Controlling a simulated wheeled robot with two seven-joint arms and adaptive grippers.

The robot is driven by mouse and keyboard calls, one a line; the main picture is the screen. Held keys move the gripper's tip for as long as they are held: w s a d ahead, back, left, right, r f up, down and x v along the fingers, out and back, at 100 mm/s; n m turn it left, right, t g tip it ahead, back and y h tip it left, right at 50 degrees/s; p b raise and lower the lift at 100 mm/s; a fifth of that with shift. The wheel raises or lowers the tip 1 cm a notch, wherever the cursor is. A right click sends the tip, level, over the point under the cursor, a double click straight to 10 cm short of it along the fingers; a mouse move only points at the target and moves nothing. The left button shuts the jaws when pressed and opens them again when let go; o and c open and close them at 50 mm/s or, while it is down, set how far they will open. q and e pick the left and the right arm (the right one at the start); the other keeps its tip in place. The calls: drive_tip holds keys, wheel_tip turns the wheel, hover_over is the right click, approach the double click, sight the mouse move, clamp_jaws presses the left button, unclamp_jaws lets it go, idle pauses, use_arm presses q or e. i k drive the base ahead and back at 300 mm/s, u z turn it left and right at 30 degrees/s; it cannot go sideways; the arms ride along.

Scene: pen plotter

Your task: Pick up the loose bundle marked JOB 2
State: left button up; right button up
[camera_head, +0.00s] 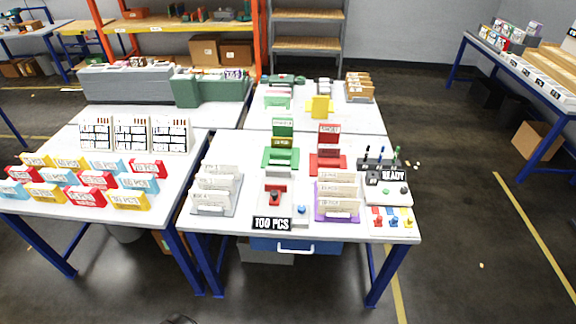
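I cannot read JOB 2 on anything in view, so I cannot tell which item is the loose bundle. White labelled cards stand in a grey rack (214,211) at the left of the near table and in a purple rack (337,217) to its right. Their print is too small to read surely. Red, yellow and light blue labelled blocks (86,197) stand in rows on the left table. Neither of my grippers shows in the head view.
Green (282,158) and red (328,161) stands sit behind the racks. A TOO PCS sign (271,224) is at the front edge. A READY sign (393,175), pens and coloured buttons (393,217) are at the right. Some bare white tabletop (232,148) shows between them.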

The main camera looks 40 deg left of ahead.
sight(212, 167)
drive_tip(key=z, duration=2)
drive_tip(key=k, duration=1.85)
drive_tip(key=u, duration=2.25)
